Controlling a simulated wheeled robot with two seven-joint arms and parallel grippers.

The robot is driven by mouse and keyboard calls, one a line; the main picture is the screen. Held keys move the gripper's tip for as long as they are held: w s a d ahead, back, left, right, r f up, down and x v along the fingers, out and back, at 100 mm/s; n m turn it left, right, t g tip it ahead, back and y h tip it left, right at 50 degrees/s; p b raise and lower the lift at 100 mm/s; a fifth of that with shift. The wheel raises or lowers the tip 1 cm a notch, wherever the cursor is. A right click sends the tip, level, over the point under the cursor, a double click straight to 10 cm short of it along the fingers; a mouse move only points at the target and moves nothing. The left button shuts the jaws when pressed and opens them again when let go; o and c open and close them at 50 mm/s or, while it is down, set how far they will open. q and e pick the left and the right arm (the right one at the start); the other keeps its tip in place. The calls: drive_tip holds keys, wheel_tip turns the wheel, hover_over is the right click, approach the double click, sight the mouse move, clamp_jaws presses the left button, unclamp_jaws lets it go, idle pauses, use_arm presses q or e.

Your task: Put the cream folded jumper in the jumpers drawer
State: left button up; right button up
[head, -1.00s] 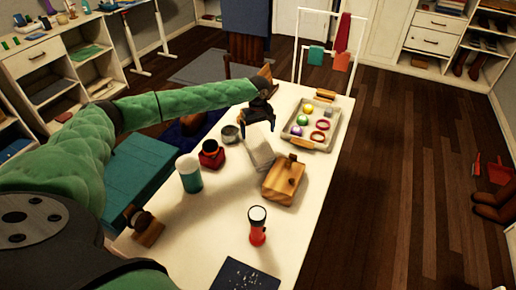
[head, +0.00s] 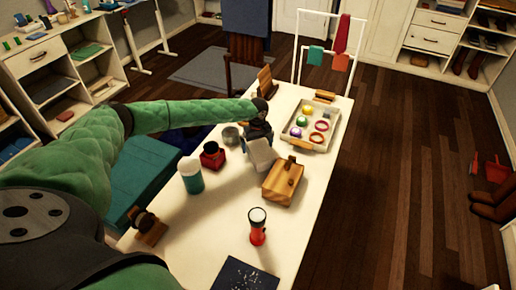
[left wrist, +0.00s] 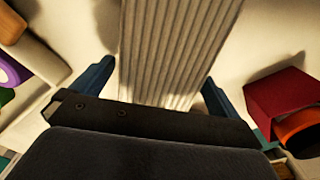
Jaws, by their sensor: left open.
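The cream folded jumper (head: 262,153) is a pale block on the white table, between the red pot and the wooden box. In the left wrist view its ribbed knit (left wrist: 175,40) runs up from the gripper. My left gripper (head: 258,132) is at the jumper's far side, partly hidden by the arm and the jumper. In the left wrist view its blue fingers (left wrist: 158,74) are open, one on each side of the jumper, with gaps. My right gripper is out of view. Drawer fronts show at the left (head: 33,52) and far right (head: 438,22); I cannot tell which is for jumpers.

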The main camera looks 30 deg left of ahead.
use_arm(q)
drive_tip(key=c, duration=1.3)
